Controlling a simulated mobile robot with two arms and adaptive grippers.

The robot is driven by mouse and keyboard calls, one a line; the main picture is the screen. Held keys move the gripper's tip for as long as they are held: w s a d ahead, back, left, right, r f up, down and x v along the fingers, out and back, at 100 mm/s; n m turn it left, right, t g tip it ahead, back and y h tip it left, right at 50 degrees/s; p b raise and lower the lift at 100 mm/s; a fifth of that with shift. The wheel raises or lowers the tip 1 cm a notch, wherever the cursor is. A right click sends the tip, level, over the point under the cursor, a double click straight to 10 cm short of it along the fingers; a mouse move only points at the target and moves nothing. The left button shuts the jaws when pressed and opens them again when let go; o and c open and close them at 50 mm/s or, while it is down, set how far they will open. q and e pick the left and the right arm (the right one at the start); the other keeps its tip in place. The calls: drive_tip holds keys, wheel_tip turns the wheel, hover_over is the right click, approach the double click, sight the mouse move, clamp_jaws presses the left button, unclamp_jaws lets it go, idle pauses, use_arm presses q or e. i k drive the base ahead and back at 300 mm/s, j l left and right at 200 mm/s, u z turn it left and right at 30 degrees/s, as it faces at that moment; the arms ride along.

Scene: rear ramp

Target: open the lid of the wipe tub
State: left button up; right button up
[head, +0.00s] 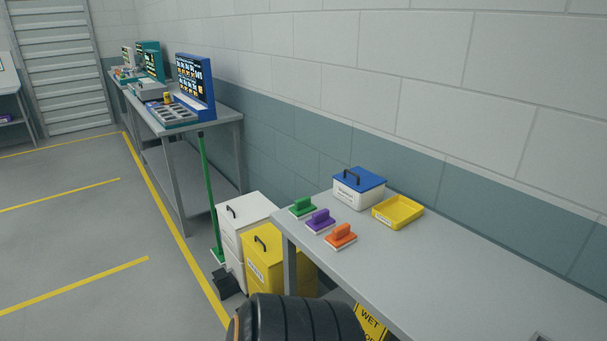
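The wipe tub (358,192) is a white box with a blue lid (360,178) and a dark handle on top. It stands at the far end of the grey table (470,262), close to the wall. The lid sits on the tub and looks closed. Neither of my grippers is in view. A black ribbed part at the bottom of the head view looks like part of my own body.
Green (303,208), purple (320,221) and orange (341,236) scrubbing pads lie left of the tub; a yellow tray (398,212) lies right. White (245,230) and yellow (275,262) bins and a green-handled broom (208,190) stand beyond the table's left end. Floor at left is clear.

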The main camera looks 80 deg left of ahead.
sight(362, 180)
drive_tip(key=u, duration=2.25)
drive_tip(key=i+j+z, duration=0.15)
drive_tip(key=z, duration=0.3)
drive_tip(key=j+z, duration=0.25)
drive_tip(key=z, duration=0.15)
drive_tip(key=i+j+z, duration=0.1)
drive_tip(key=j+z, duration=0.2)
drive_tip(key=z, duration=0.15)
